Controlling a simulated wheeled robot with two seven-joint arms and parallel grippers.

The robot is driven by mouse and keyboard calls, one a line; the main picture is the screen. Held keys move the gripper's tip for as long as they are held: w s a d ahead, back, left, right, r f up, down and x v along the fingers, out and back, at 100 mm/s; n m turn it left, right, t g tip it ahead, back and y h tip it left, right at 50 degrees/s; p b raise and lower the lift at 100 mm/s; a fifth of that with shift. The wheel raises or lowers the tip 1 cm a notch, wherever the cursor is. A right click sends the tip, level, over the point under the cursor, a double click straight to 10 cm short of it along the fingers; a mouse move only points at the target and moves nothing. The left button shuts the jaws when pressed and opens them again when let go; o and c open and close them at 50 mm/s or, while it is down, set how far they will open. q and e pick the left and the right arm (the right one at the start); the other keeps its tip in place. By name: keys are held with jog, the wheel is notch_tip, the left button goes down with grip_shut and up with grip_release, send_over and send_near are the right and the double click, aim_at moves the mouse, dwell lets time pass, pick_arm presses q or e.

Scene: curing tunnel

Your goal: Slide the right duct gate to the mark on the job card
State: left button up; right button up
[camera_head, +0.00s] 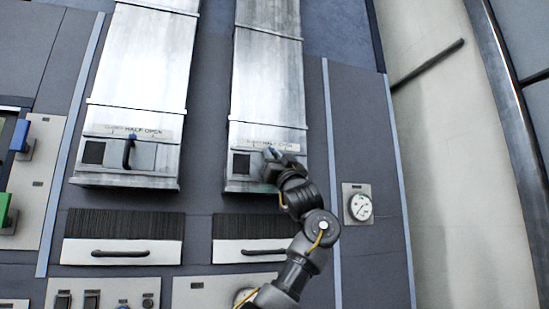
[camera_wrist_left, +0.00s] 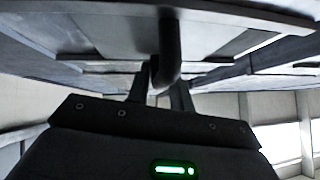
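The right duct (camera_head: 268,85) is a tall metal channel in the middle of the head view, with a marked scale strip (camera_head: 258,144) near its lower end. A dark square slot (camera_head: 241,164) shows at the left below the strip. My left gripper (camera_head: 272,154) is at the right gate, in front of its handle, and hides most of it. In the left wrist view, the dark handle (camera_wrist_left: 169,50) reaches down between my two fingers (camera_wrist_left: 160,92), which close against its sides. I cannot read the job card anywhere. My right gripper is not in view.
The left duct gate (camera_head: 145,156) has a black upright handle (camera_head: 128,152) under its own scale. Below the ducts are brush strips and two drawer handles (camera_head: 120,254). A round gauge (camera_head: 361,206) sits right of my arm. A green switch (camera_head: 5,210) is at far left.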

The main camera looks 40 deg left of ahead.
pick_arm(q)
jog(key=shift+d+f, duration=0.15)
jog(key=shift+f, duration=0.15)
jog(key=b+v, duration=0.7)
jog(key=v, duration=0.3)
jog(key=shift+s+d, duration=0.1)
jog(key=shift+d, duration=0.05)
